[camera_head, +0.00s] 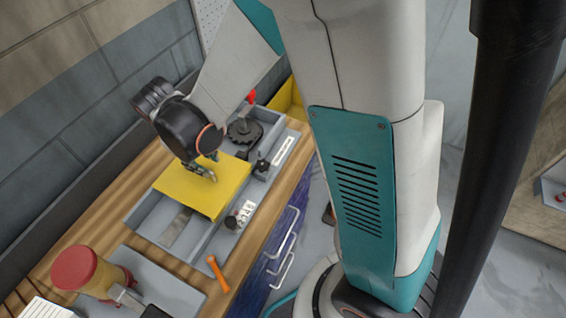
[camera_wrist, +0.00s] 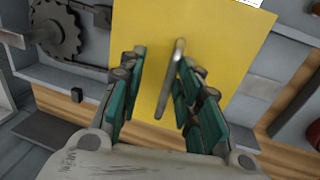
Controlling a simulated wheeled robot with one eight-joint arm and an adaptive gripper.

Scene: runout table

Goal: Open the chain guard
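The chain guard is a flat yellow panel (camera_head: 178,184) over the middle of a grey tray-like housing (camera_head: 150,222). It fills the top middle of the wrist view (camera_wrist: 225,45). A slim metal bar handle (camera_wrist: 171,80) stands on the panel. My gripper (camera_head: 205,168) is over the panel's upper part in the head view. In the wrist view its green-padded fingers (camera_wrist: 160,65) are apart, with the handle between them, closer to the right finger. I cannot tell whether a finger touches it. In the head view the fingers largely hide the handle.
A dark sprocket (camera_head: 243,131) with a chain is beside the panel, also in the wrist view (camera_wrist: 55,32). A black knob (camera_head: 232,222), an orange tool (camera_head: 217,273) and a red-lidded jar (camera_head: 85,270) are nearby. A wall runs along the bench's left.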

